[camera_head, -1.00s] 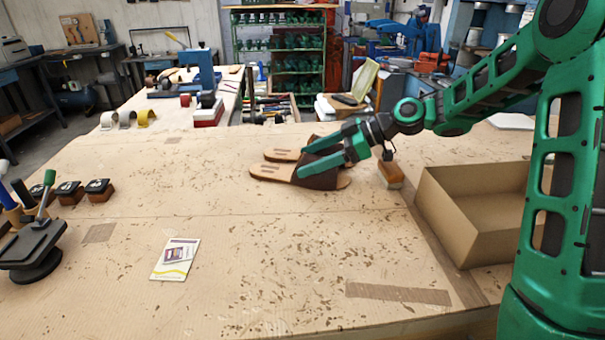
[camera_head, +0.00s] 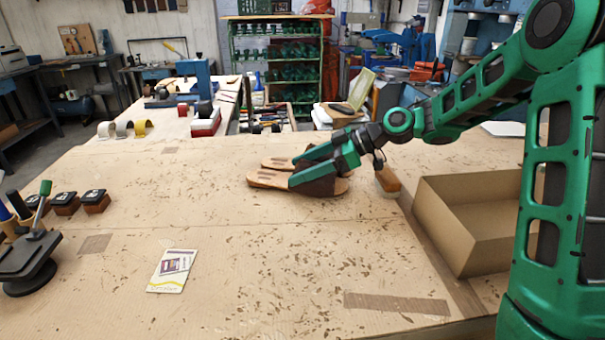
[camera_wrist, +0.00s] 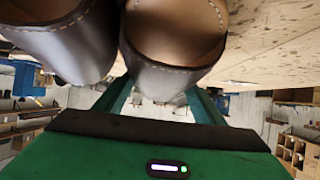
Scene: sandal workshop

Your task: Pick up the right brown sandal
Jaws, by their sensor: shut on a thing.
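Two brown sandals lie side by side at the table's back middle, with tan soles and dark brown straps. The nearer one, the right sandal (camera_head: 268,179), has its strap between my gripper's fingers. My gripper (camera_head: 295,171) reaches in from the right and is shut on this strap. The other sandal (camera_head: 278,163) lies just behind and is partly hidden by my gripper. In the wrist view, the held strap (camera_wrist: 180,45) rises between the two green fingers, and the other strap (camera_wrist: 68,42) is close beside it. Any gap under the held sandal cannot be made out.
An open cardboard box (camera_head: 462,225) stands at the right. A brush-like wooden block (camera_head: 387,180) lies just right of the sandals. A card (camera_head: 172,270) lies at the front left, near a black stand (camera_head: 28,262). The middle of the table is clear.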

